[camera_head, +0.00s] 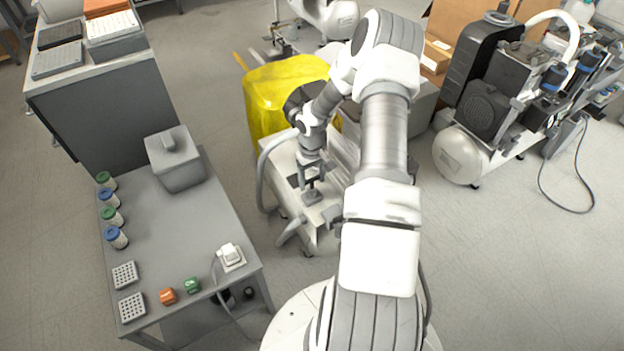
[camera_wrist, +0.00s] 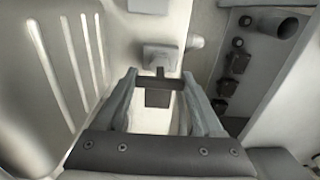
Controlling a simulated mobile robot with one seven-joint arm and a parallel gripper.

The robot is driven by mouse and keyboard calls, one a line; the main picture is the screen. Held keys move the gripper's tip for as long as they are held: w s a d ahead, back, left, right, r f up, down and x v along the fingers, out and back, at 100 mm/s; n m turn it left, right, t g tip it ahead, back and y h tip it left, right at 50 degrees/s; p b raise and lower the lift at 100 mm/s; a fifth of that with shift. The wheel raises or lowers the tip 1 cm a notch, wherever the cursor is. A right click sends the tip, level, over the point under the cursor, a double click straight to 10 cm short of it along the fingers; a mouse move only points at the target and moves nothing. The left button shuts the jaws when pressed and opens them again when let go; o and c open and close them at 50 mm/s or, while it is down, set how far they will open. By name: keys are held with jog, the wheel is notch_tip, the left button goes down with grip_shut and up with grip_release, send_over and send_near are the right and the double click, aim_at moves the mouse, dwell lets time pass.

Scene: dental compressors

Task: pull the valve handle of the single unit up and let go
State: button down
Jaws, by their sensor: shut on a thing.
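The single unit (camera_head: 327,236) is a pale, box-shaped cabinet standing on the floor just beyond the table, partly hidden by my arm. Its valve handle is a dark crossbar (camera_wrist: 172,84) with a short stem, beside a grey square block (camera_wrist: 160,57) in the wrist view. My gripper (camera_wrist: 159,78) has its two grey fingers on either side of this bar and is shut on it. In the head view my gripper (camera_head: 312,178) points down at the unit's top. The handle is too small there to judge its angle.
A yellow bin (camera_head: 270,90) stands close behind the unit. A grey table (camera_head: 185,235) with jars, racks and a grey box is at the left. White-tanked compressors (camera_head: 462,155) stand at the right with a cable on the floor. Open floor lies between them and my arm.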

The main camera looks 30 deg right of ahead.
aim_at(312, 179)
jog(key=shift+r, duration=0.3)
grip_release()
jog(key=shift+r, duration=0.1)
notch_tip(312, 179, up, 17)
jog(key=p, duration=0.5)
jog(key=shift+r, duration=0.15)
